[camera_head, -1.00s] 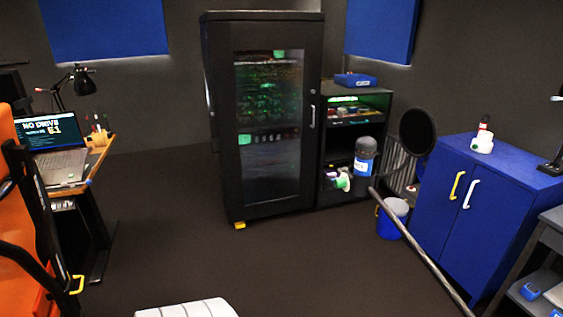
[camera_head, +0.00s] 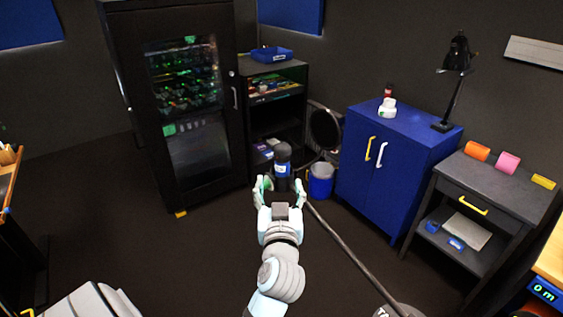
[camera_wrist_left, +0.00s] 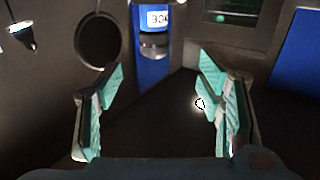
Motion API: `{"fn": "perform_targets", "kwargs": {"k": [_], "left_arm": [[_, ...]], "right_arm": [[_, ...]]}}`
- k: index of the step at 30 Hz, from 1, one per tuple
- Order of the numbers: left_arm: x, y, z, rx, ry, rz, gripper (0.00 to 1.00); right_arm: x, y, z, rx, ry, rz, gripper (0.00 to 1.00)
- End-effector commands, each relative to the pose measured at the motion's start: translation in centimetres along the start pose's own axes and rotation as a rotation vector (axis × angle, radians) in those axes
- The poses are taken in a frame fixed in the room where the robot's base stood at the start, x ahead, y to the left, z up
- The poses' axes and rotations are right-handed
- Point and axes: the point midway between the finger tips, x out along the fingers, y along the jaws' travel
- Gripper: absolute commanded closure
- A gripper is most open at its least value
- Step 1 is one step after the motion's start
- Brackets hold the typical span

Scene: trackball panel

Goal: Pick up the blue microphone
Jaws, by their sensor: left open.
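The microphone (camera_head: 282,153) is a dark upright cylinder with a blue band and a pale label. It stands out at the end of a long grey pole (camera_head: 347,247). My left gripper (camera_head: 281,186) is open and empty, just below and in front of the microphone in the head view. In the left wrist view, the blue body of the microphone (camera_wrist_left: 153,17) shows at the top, between and beyond the two open fingers of my left gripper (camera_wrist_left: 160,82). My right gripper is not in view.
A round black pop filter (camera_head: 325,128) hangs right of the microphone. Behind are a tall black rack (camera_head: 121,60) and an open shelf (camera_head: 271,69). A blue cabinet (camera_head: 349,180), a blue bin (camera_head: 320,185) and a grey side table (camera_head: 470,178) stand to the right.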

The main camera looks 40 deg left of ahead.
Motion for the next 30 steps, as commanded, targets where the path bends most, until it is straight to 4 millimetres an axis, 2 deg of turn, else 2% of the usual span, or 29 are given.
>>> {"fn": "perform_targets", "kwargs": {"k": [7, 14, 19, 22, 27, 30], "left_arm": [[6.3, -0.1, -0.3, 0.005, 0.006, -0.003, 0.39], [9.7, 0.3, 0.1, 0.003, 0.002, -0.002, 0.39], [12.9, 0.8, 0.5, 0.004, 0.003, -0.001, 0.39], [13.7, 0.8, 0.7, 0.002, 0.002, 0.0, 0.39], [13.7, 0.8, 0.8, 0.001, 0.002, 0.001, 0.39], [13.7, 0.8, 0.8, 0.002, 0.002, 0.001, 0.55]], "right_arm": [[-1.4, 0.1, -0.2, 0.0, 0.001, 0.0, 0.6], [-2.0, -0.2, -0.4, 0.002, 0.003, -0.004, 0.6], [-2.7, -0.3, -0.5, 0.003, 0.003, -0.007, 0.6], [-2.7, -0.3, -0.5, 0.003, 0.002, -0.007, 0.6], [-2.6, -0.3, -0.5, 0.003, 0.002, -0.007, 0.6], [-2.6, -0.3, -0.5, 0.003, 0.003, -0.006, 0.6]]}}
